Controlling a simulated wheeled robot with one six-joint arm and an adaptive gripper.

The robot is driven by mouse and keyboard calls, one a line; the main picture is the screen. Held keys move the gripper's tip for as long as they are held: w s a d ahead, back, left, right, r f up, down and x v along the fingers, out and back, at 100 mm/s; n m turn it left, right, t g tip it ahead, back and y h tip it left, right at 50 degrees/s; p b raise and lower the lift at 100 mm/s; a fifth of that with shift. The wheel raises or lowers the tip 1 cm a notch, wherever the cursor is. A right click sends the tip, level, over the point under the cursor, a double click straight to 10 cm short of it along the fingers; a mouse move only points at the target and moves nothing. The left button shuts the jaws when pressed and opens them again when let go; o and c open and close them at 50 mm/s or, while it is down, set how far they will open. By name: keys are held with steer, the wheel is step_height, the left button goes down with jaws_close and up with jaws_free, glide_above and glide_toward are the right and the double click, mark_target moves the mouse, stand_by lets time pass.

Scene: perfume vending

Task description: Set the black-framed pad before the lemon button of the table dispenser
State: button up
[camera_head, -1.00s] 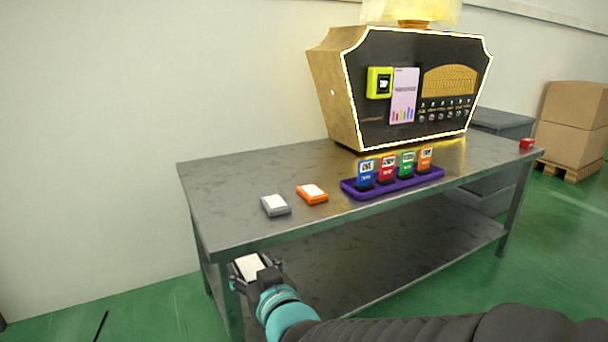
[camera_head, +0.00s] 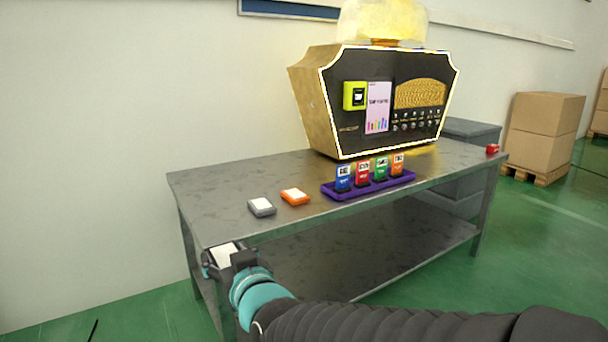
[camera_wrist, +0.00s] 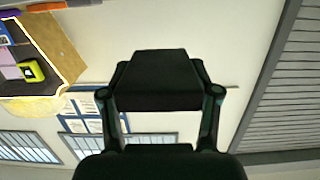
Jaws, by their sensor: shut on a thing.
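My gripper (camera_head: 226,262) is shut on the black-framed pad (camera_head: 224,256), a white-topped block with a dark frame. It holds the pad in front of the table's near left corner. In the wrist view the pad (camera_wrist: 155,80) shows as a dark block between the two fingers. The table dispenser (camera_head: 390,105) is a black and gold machine with a glowing outline at the back of the grey table (camera_head: 225,185). A row of small round buttons (camera_head: 416,121) sits on its front right. Their labels are too small to read, so I cannot tell which is lemon.
A grey pad (camera_head: 262,207) and an orange pad (camera_head: 295,197) lie on the table's left part. A purple tray (camera_head: 335,193) holds several coloured cards upright before the dispenser. A small red object (camera_head: 492,148) is at the right end. The table's far left is bare.

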steer(key=w+d+f+m+t+h+p, duration=0.2)
steer(key=w+d+f+m+h+p, duration=0.15)
steer(key=w+d+f, duration=1.1)
steer(key=w+d+f+m+h+p, duration=0.1)
steer(key=d+f+m+h+p, duration=0.3)
steer(key=d+f, duration=1.1)
steer(key=shift+n+h, duration=0.45)
steer(key=shift+n, duration=0.2)
steer(key=shift+s+a+r, duration=0.1)
steer(key=shift+s+r, duration=0.1)
steer(key=shift+s, duration=0.5)
steer(key=shift+s+a+r, duration=0.1)
steer(key=shift+s+r, duration=0.15)
steer(key=shift+s, duration=0.4)
steer(key=shift+s+a+r, duration=0.1)
steer(key=shift+s+r, duration=0.1)
steer(key=shift+s, duration=0.5)
steer(key=shift+s+d, duration=0.15)
steer(key=shift+s, duration=0.2)
